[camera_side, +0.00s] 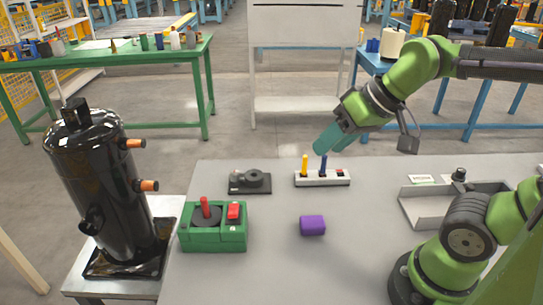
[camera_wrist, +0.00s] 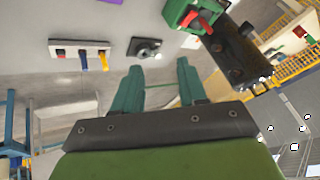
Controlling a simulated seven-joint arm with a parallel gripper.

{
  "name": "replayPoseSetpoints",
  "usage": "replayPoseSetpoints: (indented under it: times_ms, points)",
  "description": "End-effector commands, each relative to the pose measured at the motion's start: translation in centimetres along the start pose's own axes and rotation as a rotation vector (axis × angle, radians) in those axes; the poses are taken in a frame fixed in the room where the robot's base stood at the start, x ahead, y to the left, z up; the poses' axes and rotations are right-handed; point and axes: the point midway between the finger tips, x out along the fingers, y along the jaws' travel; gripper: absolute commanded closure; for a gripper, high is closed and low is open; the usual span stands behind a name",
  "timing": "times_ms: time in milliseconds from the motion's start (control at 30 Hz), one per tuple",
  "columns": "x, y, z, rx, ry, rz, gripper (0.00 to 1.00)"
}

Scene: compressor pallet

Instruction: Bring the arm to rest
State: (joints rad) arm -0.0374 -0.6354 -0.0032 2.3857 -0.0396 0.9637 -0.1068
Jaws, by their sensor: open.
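My gripper (camera_side: 330,139) is above the far part of the grey table, close behind and above the white strip in the side view. In the wrist view my gripper's two teal fingers (camera_wrist: 160,75) stand apart with nothing between them. My green arm curves in from the right side. The white strip (camera_side: 312,181) holds an upright yellow peg (camera_side: 304,165) and a blue peg (camera_side: 323,165). The strip also shows in the wrist view (camera_wrist: 68,45). I cannot tell exactly how far the fingertips are from the blue peg.
A black compressor (camera_side: 110,190) stands at the left. A green box (camera_side: 213,237) with a red knob, a purple block (camera_side: 312,225) and a dark fixture (camera_side: 249,182) sit on the grey table (camera_side: 275,270). A metal tray (camera_side: 430,212) lies at the right. The table's front middle is clear.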

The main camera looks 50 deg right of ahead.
Motion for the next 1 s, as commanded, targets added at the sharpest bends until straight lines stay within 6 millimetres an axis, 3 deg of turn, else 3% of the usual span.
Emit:
replayPoseSetpoints:
  times_ms: [200,1000]
  points:
    - [0.0,1.4,2.0,0.128,0.063,-0.006,0.58]
    - [0.0,1.4,2.1,0.130,0.062,-0.006,0.58]
